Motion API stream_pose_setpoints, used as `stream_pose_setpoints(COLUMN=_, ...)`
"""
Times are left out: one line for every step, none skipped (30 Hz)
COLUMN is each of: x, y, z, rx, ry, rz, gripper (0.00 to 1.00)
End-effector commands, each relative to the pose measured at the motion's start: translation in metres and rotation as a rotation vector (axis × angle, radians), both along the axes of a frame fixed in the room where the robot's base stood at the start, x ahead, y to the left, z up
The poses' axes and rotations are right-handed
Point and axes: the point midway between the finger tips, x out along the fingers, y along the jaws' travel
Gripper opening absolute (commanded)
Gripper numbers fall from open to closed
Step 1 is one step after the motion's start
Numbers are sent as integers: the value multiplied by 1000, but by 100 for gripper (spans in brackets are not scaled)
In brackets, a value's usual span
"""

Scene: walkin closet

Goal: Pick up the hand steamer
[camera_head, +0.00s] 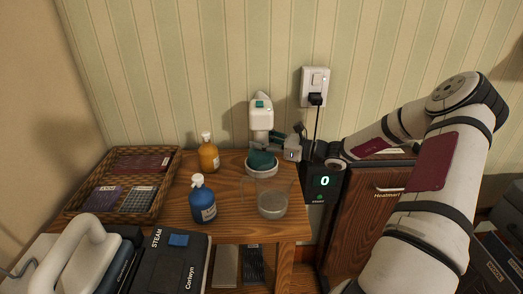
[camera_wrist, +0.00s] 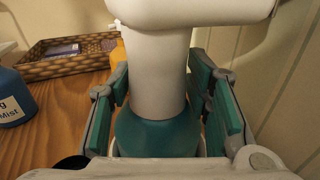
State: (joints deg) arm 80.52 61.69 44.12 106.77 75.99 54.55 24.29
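The hand steamer (camera_head: 261,118) is white with a teal button and stands upright on the wooden table near the striped wall. Its lower part is teal and sits at a white round base (camera_head: 262,171). In the wrist view its white neck (camera_wrist: 158,65) rises between my two fingers, above the teal lower part (camera_wrist: 157,136). My gripper (camera_head: 281,144) reaches in from the right at neck height. Its teal-padded fingers (camera_wrist: 160,85) stand open on either side of the neck. I cannot make out firm contact on both sides.
An orange bottle (camera_head: 208,155), a blue bottle (camera_head: 203,201) and a clear cup (camera_head: 272,203) stand close by. A wicker tray (camera_head: 170,166) lies left. A black box with a green digit (camera_head: 323,183) and a wall socket (camera_head: 315,86) with a cord are at right.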

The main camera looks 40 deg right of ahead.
Motion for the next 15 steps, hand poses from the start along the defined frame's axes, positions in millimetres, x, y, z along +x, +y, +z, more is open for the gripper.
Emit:
stream_pose_setpoints(x=0, y=1, z=0, rx=1, ry=1, rz=2, gripper=25)
stream_pose_setpoints(x=0, y=1, z=0, rx=0, ry=1, rz=2, gripper=18)
stream_pose_setpoints(x=0, y=1, z=0, rx=0, ry=1, rz=2, gripper=9)
stream_pose_setpoints(x=0, y=1, z=0, rx=0, ry=1, rz=2, gripper=2)
stream_pose_setpoints(x=0, y=1, z=-1, rx=0, ry=1, rz=2, gripper=0)
stream_pose_setpoints(x=0, y=1, z=-1, rx=1, ry=2, rz=2, gripper=0)
stream_pose_setpoints(x=0, y=1, z=1, rx=2, ry=-3, rz=3, gripper=0)
stream_pose_setpoints(x=0, y=1, z=1, rx=2, ry=-2, rz=3, gripper=0)
stream_pose_setpoints(x=0, y=1, z=1, rx=2, ry=-1, rz=3, gripper=0)
stream_pose_setpoints(x=0, y=1, z=1, rx=2, ry=-1, rz=3, gripper=0)
stream_pose_setpoints(x=0, y=1, z=0, rx=3, ry=-1, rz=3, gripper=0)
stream_pose_setpoints(x=0, y=1, z=0, rx=2, ry=0, rz=3, gripper=0)
stream_pose_setpoints(x=0, y=1, z=1, rx=2, ry=0, rz=3, gripper=0)
stream_pose_setpoints(x=0, y=2, z=1, rx=2, ry=0, rz=4, gripper=0)
stream_pose_setpoints(x=0, y=2, z=3, rx=2, ry=0, rz=4, gripper=0)
